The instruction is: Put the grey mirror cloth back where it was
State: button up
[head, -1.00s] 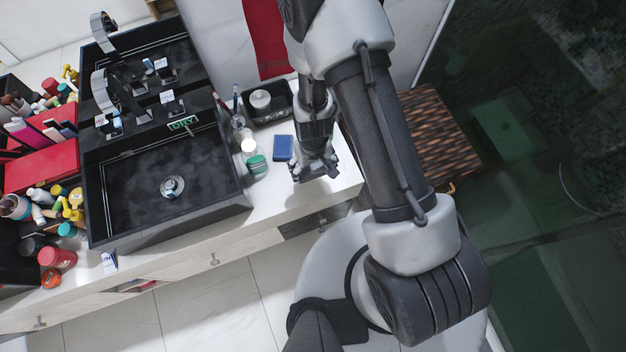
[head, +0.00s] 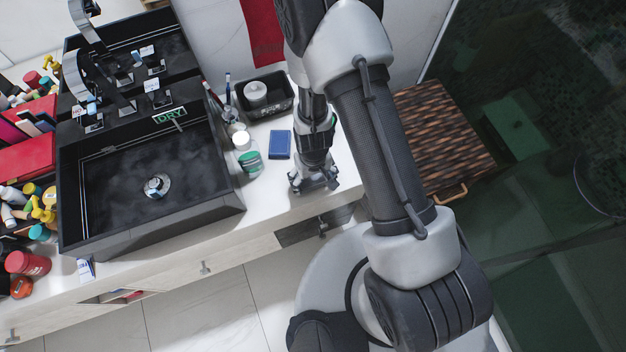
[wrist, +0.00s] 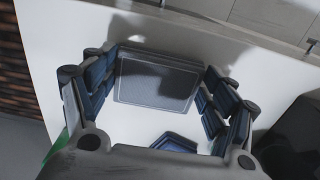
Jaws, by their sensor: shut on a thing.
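The grey mirror cloth (wrist: 158,80) shows in the wrist view as a flat, dark grey rectangle with a paler border. It spans the space between the two fingers of my gripper (wrist: 160,95), which is shut on it from both sides. In the head view my gripper (head: 314,183) points down over the white counter (head: 268,194), near its front edge and right end. The cloth cannot be made out there. Whether it touches the counter is unclear.
A blue box (head: 279,145) lies just left of my gripper. A green-labelled jar (head: 250,162), white-capped bottle (head: 241,141) and black tray (head: 287,104) stand close by. The black sink (head: 150,190) is further left. A woven basket (head: 440,130) is right of the counter.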

aim_at(313, 181)
jog(key=o, duration=0.9)
jog(key=shift+o, duration=0.2)
notch_tip(313, 181, up, 12)
jog(key=p, duration=1.2)
